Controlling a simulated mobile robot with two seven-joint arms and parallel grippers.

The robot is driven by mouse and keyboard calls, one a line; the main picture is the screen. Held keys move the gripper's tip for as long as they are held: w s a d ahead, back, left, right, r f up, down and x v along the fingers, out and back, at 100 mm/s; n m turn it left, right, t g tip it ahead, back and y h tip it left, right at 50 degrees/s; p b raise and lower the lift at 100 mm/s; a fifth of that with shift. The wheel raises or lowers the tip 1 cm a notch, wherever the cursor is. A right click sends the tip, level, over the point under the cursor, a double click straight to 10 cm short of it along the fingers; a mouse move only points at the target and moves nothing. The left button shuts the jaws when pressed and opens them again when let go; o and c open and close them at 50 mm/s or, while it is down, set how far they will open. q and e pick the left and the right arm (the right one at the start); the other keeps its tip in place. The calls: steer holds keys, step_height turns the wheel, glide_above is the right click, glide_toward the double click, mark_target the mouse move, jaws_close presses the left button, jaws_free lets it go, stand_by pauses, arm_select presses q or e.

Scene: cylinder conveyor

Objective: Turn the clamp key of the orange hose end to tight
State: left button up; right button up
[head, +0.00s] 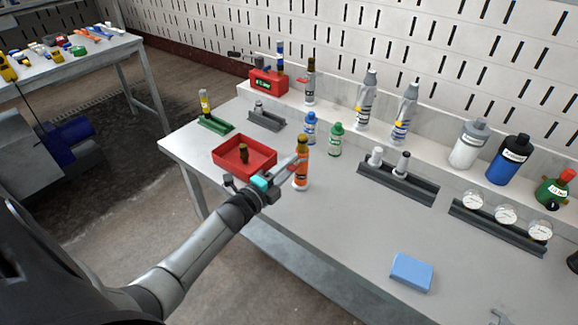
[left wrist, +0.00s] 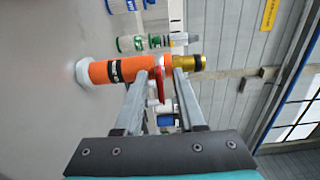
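The orange hose end (head: 302,172) stands upright on the grey table, with a brass top and a dark label band. In the left wrist view the orange hose end (left wrist: 103,71) lies sideways in the picture, its brass fitting to the right. Its red clamp key (left wrist: 161,85) shows between the fingers of my left gripper (left wrist: 160,82). The fingers are apart, with a gap on each side of the key; I cannot tell whether either touches it. In the head view my left gripper (head: 284,172) reaches the hose end from the left. My right gripper does not show.
A red tray (head: 230,157) with a small brass part is just left of the hose end. Blue (head: 310,128) and green (head: 335,139) bottles stand behind it. A dark rack (head: 397,186) is to the right. The table front is mostly clear around a blue block (head: 411,271).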

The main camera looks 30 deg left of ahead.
arm_select(q)
steer(key=shift+s, duration=0.1)
steer(key=s+a+p, duration=0.1)
steer(key=s+p, duration=0.1)
steer(key=s, duration=1.3)
steer(key=shift+a, duration=0.2)
steer(key=s+d+f+n+g+y, duration=0.15)
steer(key=s+f+n+g, duration=0.3)
steer(key=f, duration=0.65)
steer(key=s+d+f+n+g+y, duration=0.1)
steer(key=s+d+f+n+g, duration=0.3)
steer(key=f, duration=0.8)
steer(key=s+d+f+n+g, duration=0.4)
steer(key=s+f, duration=0.3)
steer(key=s, duration=0.5)
steer(key=s+d+f+n+g, duration=0.4)
steer(key=s+f, duration=0.3)
steer(key=s, duration=0.4)
steer(key=shift+s+d+f+h, duration=0.15)
steer(key=shift+s+d+h, duration=0.25)
steer(key=shift+d, duration=0.25)
steer(key=shift+w+g, duration=0.1)
steer(key=shift+g, duration=0.15)
